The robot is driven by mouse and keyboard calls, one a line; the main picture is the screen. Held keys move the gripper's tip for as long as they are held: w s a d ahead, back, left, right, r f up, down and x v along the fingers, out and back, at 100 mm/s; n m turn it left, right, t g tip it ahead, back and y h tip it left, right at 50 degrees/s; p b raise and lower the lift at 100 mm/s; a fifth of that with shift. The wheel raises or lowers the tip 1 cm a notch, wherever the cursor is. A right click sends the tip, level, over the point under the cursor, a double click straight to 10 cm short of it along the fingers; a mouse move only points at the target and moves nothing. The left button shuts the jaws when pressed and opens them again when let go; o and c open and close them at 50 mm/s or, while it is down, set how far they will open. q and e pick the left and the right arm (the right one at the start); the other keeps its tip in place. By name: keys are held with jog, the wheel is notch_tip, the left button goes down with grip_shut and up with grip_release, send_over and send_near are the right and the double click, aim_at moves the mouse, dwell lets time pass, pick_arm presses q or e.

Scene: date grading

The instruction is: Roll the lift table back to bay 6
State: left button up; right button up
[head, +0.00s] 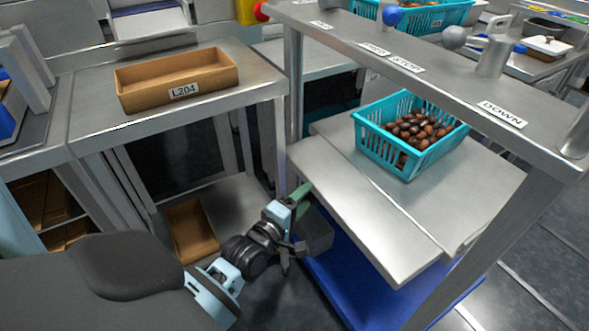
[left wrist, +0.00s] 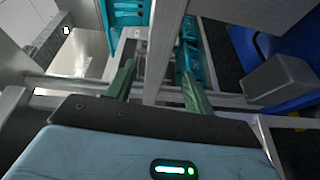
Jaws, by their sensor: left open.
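The lift table (head: 345,205) has a bare steel top and a blue base (head: 345,275) low beneath it. It stands under the steel frame at the right in the head view. A turquoise crate (head: 368,150) of brown dates (head: 418,130) sits on its top. My left gripper (head: 300,196) is low beside the table's left edge, in front of a steel post. In the left wrist view its two green fingers (left wrist: 158,85) are apart, with a grey bar passing between them in the picture. I cannot tell whether they touch it. My right gripper is not in view.
A steel frame with a DOWN label (head: 502,114) and knobs stands over the lift table. A bench at left holds a brown tray (head: 140,99) labelled L204. Another brown tray (head: 192,230) lies on the shelf below. Dark floor shows between bench and table.

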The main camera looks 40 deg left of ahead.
aim_at(319, 177)
pick_arm(q)
jog(key=shift+w+a+r+n, duration=0.2)
jog(key=shift+w+a+n, duration=0.2)
jog(key=shift+n, duration=0.1)
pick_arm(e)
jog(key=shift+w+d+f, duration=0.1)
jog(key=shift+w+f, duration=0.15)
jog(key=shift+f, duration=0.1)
pick_arm(q)
jog(key=w, duration=0.2)
jog(key=w+b, duration=0.1)
jog(key=w, duration=0.1)
jog(key=w+b, duration=0.1)
jog(key=w, duration=0.1)
jog(key=shift+w+a+f, duration=0.15)
jog(key=shift+w+a, duration=0.05)
jog(key=shift+a, duration=0.05)
jog(key=shift+w+b, duration=0.4)
jog(key=shift+w, duration=0.25)
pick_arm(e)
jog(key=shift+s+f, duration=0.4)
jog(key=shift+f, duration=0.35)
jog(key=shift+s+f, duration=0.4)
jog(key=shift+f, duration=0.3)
pick_arm(q)
jog(key=shift+c, duration=0.2)
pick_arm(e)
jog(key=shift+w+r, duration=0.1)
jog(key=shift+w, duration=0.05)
